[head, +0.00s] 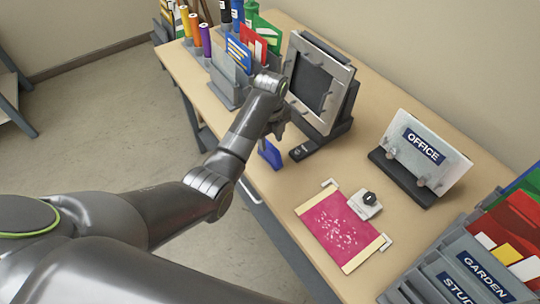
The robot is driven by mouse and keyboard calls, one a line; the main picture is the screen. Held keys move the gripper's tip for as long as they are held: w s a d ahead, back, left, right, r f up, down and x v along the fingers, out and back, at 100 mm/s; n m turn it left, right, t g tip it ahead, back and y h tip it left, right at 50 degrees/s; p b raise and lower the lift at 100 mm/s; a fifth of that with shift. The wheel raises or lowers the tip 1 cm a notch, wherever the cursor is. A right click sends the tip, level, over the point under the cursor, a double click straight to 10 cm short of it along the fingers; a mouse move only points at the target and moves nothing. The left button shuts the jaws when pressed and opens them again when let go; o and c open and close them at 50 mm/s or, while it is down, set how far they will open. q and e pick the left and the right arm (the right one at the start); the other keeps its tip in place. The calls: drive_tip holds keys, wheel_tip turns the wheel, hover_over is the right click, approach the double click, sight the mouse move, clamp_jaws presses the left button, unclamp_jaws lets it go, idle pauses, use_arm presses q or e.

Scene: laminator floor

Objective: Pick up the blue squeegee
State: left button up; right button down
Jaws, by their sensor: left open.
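A small blue object, which looks like the blue squeegee (270,154), is at the table's near edge, left of the dark base of the framed screen. My left arm reaches over the table from the left. My left gripper (279,128) is open, pointing down just above and behind the squeegee in the picture. The wrist partly hides the gripper, and I cannot tell whether its fingers touch the squeegee. My right gripper is not in view.
A framed screen (315,82) stands close right of the gripper. A file rack (228,85) and colored bottles are behind left. A pink sheet (340,226), an OFFICE sign (422,146) and a folder rack (455,268) are to the right. Bare tabletop lies between them.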

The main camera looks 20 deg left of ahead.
sight(271, 147)
use_arm(q)
drive_tip(key=shift+f+p, duration=0.7)
drive_tip(key=shift+f, duration=2.35)
clamp_jaws()
